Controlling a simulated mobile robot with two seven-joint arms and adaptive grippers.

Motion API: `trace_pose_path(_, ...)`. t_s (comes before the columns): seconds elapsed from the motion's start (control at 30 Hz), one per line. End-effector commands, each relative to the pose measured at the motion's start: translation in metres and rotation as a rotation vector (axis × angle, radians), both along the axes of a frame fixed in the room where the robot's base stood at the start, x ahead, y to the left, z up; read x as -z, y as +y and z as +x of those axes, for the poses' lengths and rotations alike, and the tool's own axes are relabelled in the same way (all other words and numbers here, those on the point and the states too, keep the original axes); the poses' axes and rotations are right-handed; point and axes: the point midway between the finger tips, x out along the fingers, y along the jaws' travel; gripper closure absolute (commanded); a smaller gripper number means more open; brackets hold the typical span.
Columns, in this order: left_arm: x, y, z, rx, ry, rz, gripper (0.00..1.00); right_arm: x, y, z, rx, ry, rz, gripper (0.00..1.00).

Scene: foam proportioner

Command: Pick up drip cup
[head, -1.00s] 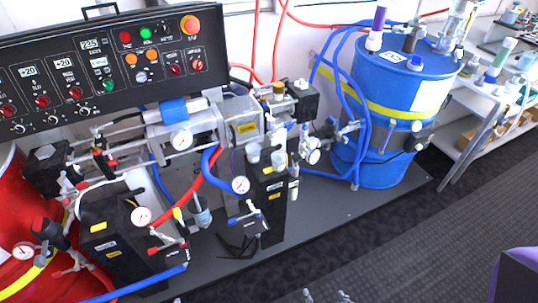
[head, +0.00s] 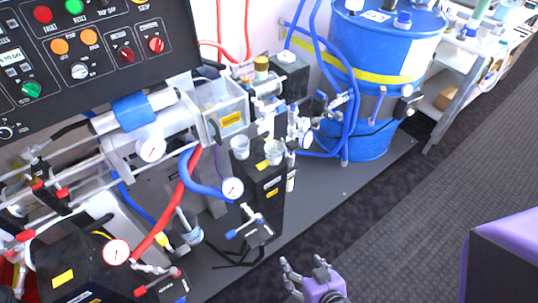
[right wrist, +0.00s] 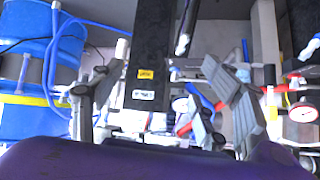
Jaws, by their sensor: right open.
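My right gripper (head: 304,268) is open and empty at the bottom of the head view, in front of the machine's base plate and apart from the machine. Its spread fingers also show in the right wrist view (right wrist: 162,80), facing the black pump block. Two small translucent cups, a left cup (head: 240,147) and a right cup (head: 273,151), sit at the top of the black pump block (head: 262,203). Another pale cup-like part (head: 189,232) is low between the red hose and the block. I cannot tell which is the drip cup. My left gripper is out of view.
A blue drum (head: 372,62) with blue hoses stands behind right. A control panel (head: 85,55) is at upper left. Gauges and valve handles (head: 250,228) stick out in front of the block. The grey base plate (head: 345,195) and carpet (head: 420,200) to the right have free room.

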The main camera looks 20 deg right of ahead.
Motion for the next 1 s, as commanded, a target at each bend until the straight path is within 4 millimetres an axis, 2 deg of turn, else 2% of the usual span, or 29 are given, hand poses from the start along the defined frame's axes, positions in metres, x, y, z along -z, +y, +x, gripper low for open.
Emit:
trace_pose_path(0.03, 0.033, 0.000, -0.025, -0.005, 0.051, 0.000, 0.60, 0.024, 0.005, 0.021, 0.005, -0.029, 0.018, 0.31)
trace_pose_path(0.13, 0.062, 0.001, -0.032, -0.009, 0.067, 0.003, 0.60, 0.026, 0.009, 0.080, 0.016, -0.148, 0.045, 0.31)
trace_pose_path(0.23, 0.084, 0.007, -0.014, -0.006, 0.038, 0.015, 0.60, 0.014, 0.012, 0.140, 0.029, -0.289, 0.065, 0.31)
trace_pose_path(0.3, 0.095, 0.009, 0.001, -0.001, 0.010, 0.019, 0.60, -0.003, 0.011, 0.177, 0.041, -0.395, 0.074, 0.31)
trace_pose_path(0.4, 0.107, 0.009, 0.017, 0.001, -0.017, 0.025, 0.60, -0.030, 0.005, 0.217, 0.066, -0.530, 0.072, 0.31)
trace_pose_path(0.5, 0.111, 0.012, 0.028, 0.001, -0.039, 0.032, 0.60, -0.061, -0.009, 0.243, 0.102, -0.657, 0.043, 0.31)
trace_pose_path(0.6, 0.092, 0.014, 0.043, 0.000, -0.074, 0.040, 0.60, -0.082, -0.024, 0.241, 0.118, -0.708, -0.019, 0.31)
trace_pose_path(0.77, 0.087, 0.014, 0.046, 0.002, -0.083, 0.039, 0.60, -0.087, -0.025, 0.251, 0.107, -0.726, -0.068, 0.31)
trace_pose_path(1.0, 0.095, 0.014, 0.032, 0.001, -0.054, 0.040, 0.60, -0.086, -0.026, 0.292, 0.106, -0.724, -0.068, 0.31)
